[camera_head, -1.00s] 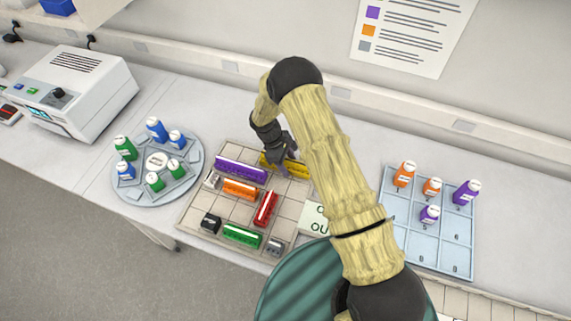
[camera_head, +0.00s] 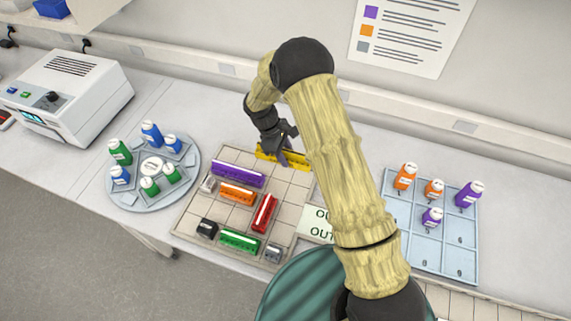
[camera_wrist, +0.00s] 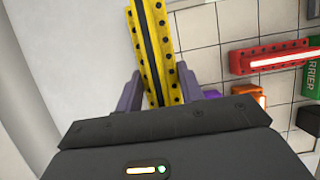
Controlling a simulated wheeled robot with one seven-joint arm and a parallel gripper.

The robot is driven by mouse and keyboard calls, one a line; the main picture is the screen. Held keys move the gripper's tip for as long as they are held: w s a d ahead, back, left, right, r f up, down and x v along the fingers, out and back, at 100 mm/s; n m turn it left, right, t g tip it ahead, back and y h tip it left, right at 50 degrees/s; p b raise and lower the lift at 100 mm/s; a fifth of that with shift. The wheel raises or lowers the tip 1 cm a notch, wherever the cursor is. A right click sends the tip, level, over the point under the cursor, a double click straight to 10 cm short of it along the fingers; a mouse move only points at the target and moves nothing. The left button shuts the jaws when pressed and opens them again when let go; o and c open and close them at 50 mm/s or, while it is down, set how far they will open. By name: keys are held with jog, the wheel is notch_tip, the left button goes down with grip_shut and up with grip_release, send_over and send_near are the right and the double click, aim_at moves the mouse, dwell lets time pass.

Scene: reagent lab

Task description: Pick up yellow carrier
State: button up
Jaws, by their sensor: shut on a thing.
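The yellow carrier (camera_head: 284,155) is a long bar with a row of dark holes, at the back edge of the tiled board (camera_head: 291,187). My gripper (camera_head: 284,152) is shut on it near one end. In the wrist view the two fingers (camera_wrist: 160,92) stand on either side of the yellow carrier (camera_wrist: 152,40), which runs away from the gripper toward the top. Part of the carrier is hidden by the fingers in the head view. I cannot tell whether it is clear of the board.
Purple (camera_head: 238,173), orange (camera_head: 238,191), red (camera_head: 264,213) and green (camera_head: 240,239) carriers sit on the board. A round rack (camera_head: 118,191) of blue and green bottles stands left. A blue tray (camera_head: 459,243) with orange and purple bottles stands right.

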aim_at(288, 151)
jog(key=shift+r+b, duration=0.35)
jog(key=shift+r, duration=1.35)
